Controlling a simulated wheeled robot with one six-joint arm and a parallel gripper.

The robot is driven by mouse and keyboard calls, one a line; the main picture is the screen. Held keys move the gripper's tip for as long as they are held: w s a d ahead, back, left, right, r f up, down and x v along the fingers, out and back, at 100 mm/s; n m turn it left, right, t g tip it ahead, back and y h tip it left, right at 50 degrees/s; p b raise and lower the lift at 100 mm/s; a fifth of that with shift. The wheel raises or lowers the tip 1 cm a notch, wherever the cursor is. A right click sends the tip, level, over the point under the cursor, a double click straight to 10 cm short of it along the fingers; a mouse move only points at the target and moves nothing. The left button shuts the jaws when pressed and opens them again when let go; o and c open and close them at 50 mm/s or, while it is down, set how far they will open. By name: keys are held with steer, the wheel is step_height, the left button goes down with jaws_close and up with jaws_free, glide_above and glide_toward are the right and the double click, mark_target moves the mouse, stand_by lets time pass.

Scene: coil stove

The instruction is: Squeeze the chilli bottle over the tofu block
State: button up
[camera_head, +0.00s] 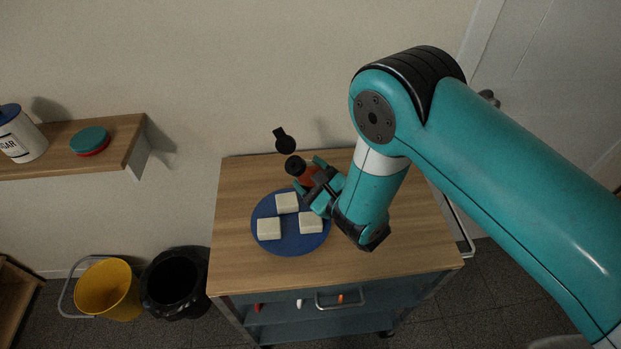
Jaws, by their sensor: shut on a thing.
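My gripper (315,178) is shut on a small red-orange bottle with a black end, the chilli bottle (306,174). The bottle is tilted, its black end pointing up and left, near the back edge of the blue plate. The gripper and arm hide part of it. Three pale tofu blocks lie on the blue plate (284,246): one at the back (287,203), one at the front left (268,229) and one at the right (311,223). The bottle's height above the plate is hard to judge from this view.
The plate stands on a wooden-topped trolley (400,255), clear at its front and right. A black round object with a handle (285,144) is behind the bottle, by the wall. A shelf (125,140) is at left. Yellow (108,290) and black (173,285) bins stand on the floor.

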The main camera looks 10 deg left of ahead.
mark_target(305, 182)
steer(key=n+b, duration=0.2)
steer(key=shift+w+n, duration=0.1)
steer(key=shift+n, duration=0.2)
steer(key=shift+d+n+b, duration=0.1)
steer(key=shift+n+b, duration=0.6)
steer(key=shift+b, duration=0.55)
steer(key=n+b, duration=0.2)
steer(key=b, duration=0.2)
steer(key=shift+d, duration=0.1)
